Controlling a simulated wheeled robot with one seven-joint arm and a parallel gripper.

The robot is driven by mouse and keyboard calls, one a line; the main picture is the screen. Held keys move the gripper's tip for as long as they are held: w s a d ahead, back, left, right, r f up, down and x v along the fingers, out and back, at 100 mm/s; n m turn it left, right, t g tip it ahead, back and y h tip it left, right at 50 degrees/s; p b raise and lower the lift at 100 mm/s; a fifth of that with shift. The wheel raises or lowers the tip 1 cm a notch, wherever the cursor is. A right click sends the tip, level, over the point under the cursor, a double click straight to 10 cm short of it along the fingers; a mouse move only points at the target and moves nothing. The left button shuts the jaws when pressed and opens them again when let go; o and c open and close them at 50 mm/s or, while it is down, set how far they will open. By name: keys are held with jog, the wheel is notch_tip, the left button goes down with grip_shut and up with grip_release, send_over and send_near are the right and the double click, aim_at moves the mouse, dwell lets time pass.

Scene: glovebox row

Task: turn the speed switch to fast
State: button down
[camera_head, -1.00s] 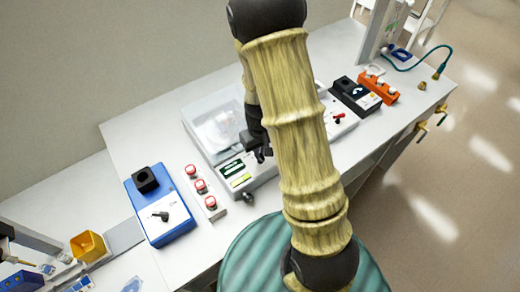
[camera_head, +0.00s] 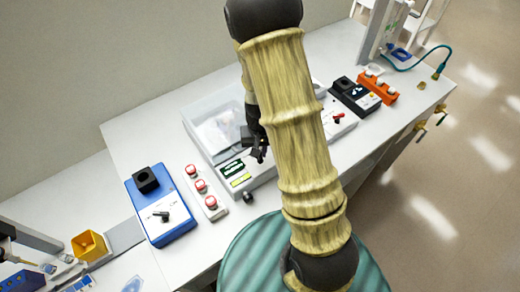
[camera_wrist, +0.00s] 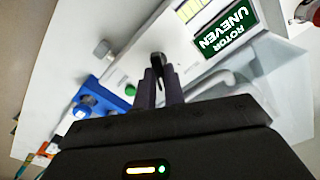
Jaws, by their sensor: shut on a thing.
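My gripper (camera_wrist: 160,85) is shut on a small black lever-like piece (camera_wrist: 157,62) at the white machine's front panel in the wrist view. This piece looks like the speed switch, but its labels and setting cannot be read. The green display (camera_wrist: 226,30) reads "ROTOR UNEVEN". A green button (camera_wrist: 130,90) shows left of my fingers.
A round grey knob (camera_wrist: 103,48) stands out from the machine's front. A box with red buttons (camera_head: 203,190) and a blue box with a black switch (camera_head: 160,214) stand left. A white box with a red lever (camera_head: 338,117) and an orange block (camera_head: 378,90) stand right.

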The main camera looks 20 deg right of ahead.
jog(key=c, duration=1.5)
grip_release()
jog(key=shift+r, duration=0.1)
notch_tip(320, 180, up, 17)
jog(key=shift+r+b, duration=0.15)
jog(key=shift+b, duration=0.15)
jog(key=shift+w, duration=0.1)
jog(key=shift+d, duration=0.1)
